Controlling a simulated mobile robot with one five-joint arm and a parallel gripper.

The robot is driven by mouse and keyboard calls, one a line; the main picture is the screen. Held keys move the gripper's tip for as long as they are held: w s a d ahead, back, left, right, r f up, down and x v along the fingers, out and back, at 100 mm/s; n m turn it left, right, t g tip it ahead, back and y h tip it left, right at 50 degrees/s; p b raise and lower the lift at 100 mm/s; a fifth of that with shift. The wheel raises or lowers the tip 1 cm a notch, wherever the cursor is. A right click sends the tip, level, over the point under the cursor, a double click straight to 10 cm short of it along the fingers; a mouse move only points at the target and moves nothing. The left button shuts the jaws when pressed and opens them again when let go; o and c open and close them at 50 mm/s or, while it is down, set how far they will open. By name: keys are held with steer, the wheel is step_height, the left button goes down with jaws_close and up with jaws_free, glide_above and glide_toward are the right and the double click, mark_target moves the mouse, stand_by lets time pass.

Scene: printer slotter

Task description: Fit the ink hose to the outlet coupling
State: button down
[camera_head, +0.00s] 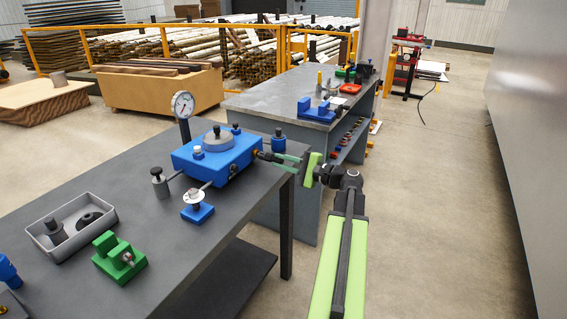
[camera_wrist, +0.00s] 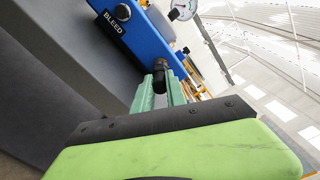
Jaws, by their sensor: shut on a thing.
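A blue block (camera_head: 217,155) sits near the far right corner of the dark bench. Its side reads "BLEED" in the wrist view (camera_wrist: 140,38). A black cylindrical piece (camera_head: 263,154) stands at its right side; it also shows in the wrist view (camera_wrist: 159,77). I cannot tell whether this is the ink hose's end, the outlet coupling, or both joined. My gripper (camera_head: 277,159) reaches in from the right, level with the block. Its teal fingers (camera_wrist: 160,88) are shut on the black piece, one on each side. No long hose shows clearly.
The dark bench (camera_head: 150,260) also holds a grey tray (camera_head: 40,240), a green fixture (camera_head: 119,258), a small blue stand (camera_head: 198,212) and a grey knobbed post (camera_head: 160,184). A dial gauge (camera_head: 182,105) rises behind the block. A second bench (camera_head: 270,98) stands beyond. The floor right of my arm is clear.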

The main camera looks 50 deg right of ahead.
steer(key=shift+w+a, duration=0.15)
steer(key=shift+w, duration=0.3)
stand_by(0.6)
steer(key=m, duration=0.6)
steer(key=shift+m, duration=0.3)
steer(key=m, duration=0.3)
steer(key=shift+r, duration=0.1)
steer(key=shift+m, duration=0.3)
steer(key=shift+w+m, duration=0.1)
steer(key=shift+m, duration=0.4)
steer(key=c, duration=1.3)
jaws_free()
